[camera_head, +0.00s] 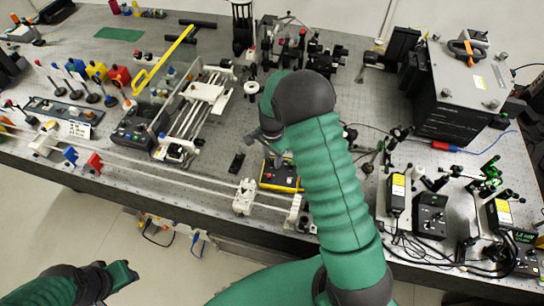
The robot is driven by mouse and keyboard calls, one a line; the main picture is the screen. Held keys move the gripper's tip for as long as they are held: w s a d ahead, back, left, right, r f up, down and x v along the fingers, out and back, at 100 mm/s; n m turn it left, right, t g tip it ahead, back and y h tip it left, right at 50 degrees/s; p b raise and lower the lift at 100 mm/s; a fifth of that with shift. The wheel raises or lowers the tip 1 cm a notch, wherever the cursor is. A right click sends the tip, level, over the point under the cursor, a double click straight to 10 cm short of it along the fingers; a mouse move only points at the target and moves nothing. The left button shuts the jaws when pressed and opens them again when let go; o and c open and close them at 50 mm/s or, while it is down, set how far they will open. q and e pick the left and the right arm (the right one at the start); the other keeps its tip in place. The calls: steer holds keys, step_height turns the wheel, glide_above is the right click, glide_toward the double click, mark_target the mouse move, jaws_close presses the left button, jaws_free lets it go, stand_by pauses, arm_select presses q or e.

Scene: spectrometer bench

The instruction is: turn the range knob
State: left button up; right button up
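A small dark box with a yellow edge (281,174) lies on the bench, with small coloured controls on its top. My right arm partly covers it, and I cannot tell which control is the range knob. My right gripper (266,136) is just above and behind this box, pointing down. It is partly hidden by my own wrist, so its opening and any contact do not show clearly. My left gripper (122,275) is at the lower left, over the floor in front of the bench, away from the box. Its finger gap is not clear.
The perforated bench (215,185) is crowded. A rail device (190,105) stands left of the box, and white rail mounts (244,197) stand in front of it. A large black instrument (465,90) is at the right. Black control boxes (430,215) and cables lie at the front right.

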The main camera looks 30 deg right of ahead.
jaws_close()
steer(key=n, duration=0.4)
steer(key=shift+n, duration=0.3)
jaws_free()
